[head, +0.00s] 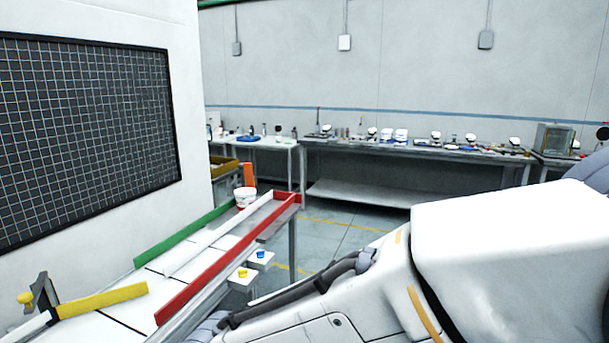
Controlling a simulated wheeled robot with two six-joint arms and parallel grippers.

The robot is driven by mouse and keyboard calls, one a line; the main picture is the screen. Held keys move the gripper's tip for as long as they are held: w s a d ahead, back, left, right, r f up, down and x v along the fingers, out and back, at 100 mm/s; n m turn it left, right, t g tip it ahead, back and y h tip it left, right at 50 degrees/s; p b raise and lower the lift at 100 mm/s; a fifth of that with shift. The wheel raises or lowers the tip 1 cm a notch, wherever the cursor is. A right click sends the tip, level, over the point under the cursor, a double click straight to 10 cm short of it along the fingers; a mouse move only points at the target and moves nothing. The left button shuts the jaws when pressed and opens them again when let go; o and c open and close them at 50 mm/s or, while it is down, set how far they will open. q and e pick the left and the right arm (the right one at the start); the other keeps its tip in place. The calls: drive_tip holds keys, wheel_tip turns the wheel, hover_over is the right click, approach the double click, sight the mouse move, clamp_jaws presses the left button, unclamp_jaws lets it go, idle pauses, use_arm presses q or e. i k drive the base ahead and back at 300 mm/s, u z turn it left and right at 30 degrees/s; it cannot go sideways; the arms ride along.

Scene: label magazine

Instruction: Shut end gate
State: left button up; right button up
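The label magazine is a long channel with a green side rail (182,238), a red side rail (225,262) and a white strip (216,236) between them. At its far end an orange upright plate (249,174) stands near a white cup (245,198). A yellow bar (103,300) lies at an angle across the near left end, beside a dark bracket (43,293) with a yellow knob (25,298). I cannot tell for certain which piece is the end gate, the orange plate or the yellow bar. Neither of my grippers shows.
Two small white boxes with a yellow button (243,272) and a blue button (260,253) sit beside the red rail. A dark mesh panel (85,130) in a white wall stands at left. Workbenches (420,152) line the back. Open floor (335,235) lies between.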

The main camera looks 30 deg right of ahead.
sight(247, 167)
drive_tip(key=z, duration=1.3)
drive_tip(key=i, duration=7.35)
drive_tip(key=u, duration=1.7)
drive_tip(key=i, duration=2.95)
